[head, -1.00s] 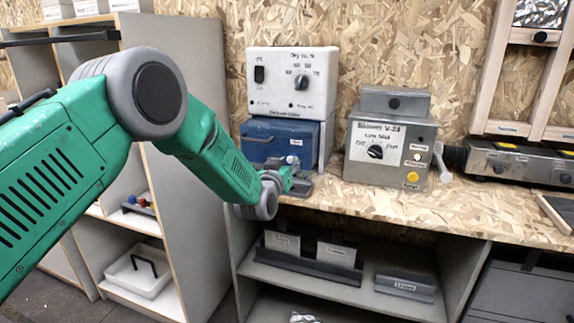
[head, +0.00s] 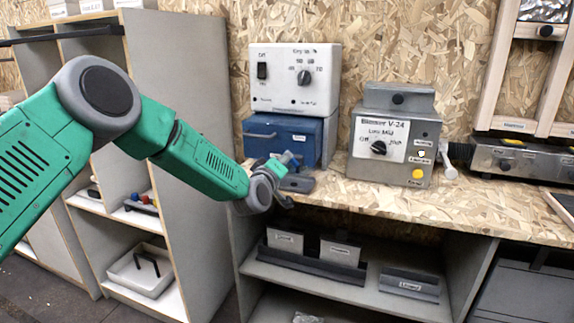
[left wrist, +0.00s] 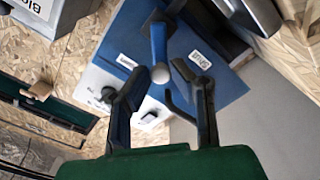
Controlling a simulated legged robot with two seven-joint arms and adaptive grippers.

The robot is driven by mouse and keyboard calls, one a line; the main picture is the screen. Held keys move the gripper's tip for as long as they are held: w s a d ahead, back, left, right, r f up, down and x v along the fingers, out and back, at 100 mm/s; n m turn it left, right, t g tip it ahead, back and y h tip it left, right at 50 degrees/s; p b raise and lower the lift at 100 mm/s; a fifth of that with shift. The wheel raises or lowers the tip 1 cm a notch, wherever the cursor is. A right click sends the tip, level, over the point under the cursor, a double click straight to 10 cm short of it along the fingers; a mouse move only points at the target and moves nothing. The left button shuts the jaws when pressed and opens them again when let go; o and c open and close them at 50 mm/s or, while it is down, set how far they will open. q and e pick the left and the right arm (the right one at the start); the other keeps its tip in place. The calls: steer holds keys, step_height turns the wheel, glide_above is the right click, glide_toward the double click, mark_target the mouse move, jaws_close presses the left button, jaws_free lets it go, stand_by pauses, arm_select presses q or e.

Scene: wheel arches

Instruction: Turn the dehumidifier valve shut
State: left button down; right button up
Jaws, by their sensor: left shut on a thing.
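The white control box (head: 296,80), with a switch and a dial, stands on the bench above a blue box (head: 280,137). A small teal-blue valve lever (head: 287,158) with a grey base (head: 298,184) sits in front of the blue box. In the left wrist view the valve lever (left wrist: 158,42) is a blue bar ending in a pale ball, near a "Shut" label (left wrist: 200,60). My left gripper (head: 280,178) is at the valve and shut on the lever; its fingers (left wrist: 158,78) lie either side of the bar's end. The lever's pivot is partly hidden. My right gripper is not in view.
A grey blower control box (head: 393,140) with a dial stands to the right on the wooden bench (head: 440,205). Grey shelves (head: 180,150) stand at the left. Labelled bins (head: 315,255) sit under the bench. The bench front between valve and blower is clear.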

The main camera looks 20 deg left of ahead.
arm_select(q)
steer(key=n+b, duration=0.1)
steer(key=f+n+b, duration=0.1)
steer(key=n, duration=0.1)
steer(key=a+f+n+b, duration=0.1)
steer(key=shift+n, duration=0.4)
steer(key=shift+a+f+n+b, duration=0.1)
steer(key=shift+f+n+b, duration=0.15)
steer(key=shift+n+b, duration=0.85)
steer(key=shift+f+n+b, duration=0.2)
steer(key=shift+n+b, duration=0.55)
steer(key=shift+n, duration=0.55)
steer(key=c, duration=1.4)
jaws_free()
steer(key=shift+r, duration=0.1)
steer(key=shift+s, duration=0.25)
steer(key=s, duration=1.1)
steer(key=shift+s+a, duration=0.2)
steer(key=shift+a, duration=0.1)
